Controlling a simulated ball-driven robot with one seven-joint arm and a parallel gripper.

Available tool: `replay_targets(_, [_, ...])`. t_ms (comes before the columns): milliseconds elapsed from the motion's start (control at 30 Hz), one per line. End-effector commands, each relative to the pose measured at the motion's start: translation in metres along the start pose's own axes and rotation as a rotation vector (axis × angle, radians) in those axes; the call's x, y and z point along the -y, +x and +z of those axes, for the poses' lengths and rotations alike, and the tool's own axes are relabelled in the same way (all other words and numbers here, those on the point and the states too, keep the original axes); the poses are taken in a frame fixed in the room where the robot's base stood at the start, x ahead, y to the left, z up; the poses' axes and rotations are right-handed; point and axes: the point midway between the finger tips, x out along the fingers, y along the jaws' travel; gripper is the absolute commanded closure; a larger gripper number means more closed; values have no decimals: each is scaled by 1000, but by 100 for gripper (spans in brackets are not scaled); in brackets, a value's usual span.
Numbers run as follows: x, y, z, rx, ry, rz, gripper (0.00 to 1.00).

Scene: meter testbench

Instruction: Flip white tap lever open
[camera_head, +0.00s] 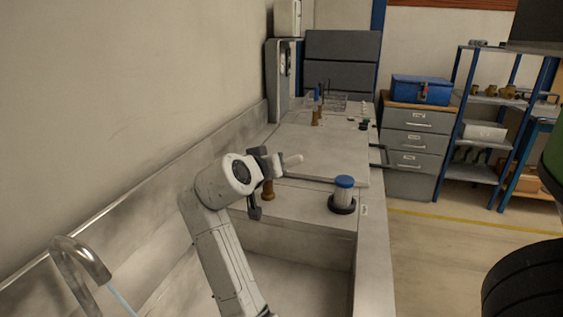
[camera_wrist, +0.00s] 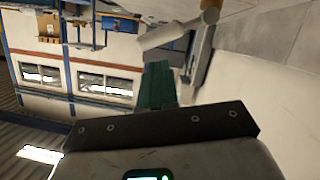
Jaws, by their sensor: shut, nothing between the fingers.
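The white tap lever (camera_head: 291,160) sticks out to the right, just past my gripper (camera_head: 276,168) in the head view. A brass tap post (camera_head: 268,190) stands below it, partly hidden by my gripper. In the wrist view the white lever (camera_wrist: 165,36) runs slantwise from a joint at upper right to a free end at left. My gripper's teal fingers (camera_wrist: 157,68) are shut together and empty, with their tips close to the lever's free half. I cannot tell whether they touch it.
A white canister with a blue lid (camera_head: 344,190) stands on a black base at the bench's right edge. A second tap with a blue lever (camera_head: 317,95) stands farther back. A wall panel (camera_head: 110,110) runs along the left. The bench top (camera_head: 305,150) between is mostly clear.

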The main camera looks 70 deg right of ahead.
Motion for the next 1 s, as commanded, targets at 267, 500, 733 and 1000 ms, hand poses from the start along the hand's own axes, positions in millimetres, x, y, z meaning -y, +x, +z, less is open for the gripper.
replay_targets(267, [0,-39,0,-2,1,-1,100])
replay_targets(500, [0,-46,0,0,0,0,100])
replay_targets(733, [0,-46,0,0,1,0,100])
replay_targets(1000, [0,-46,0,0,1,0,100])
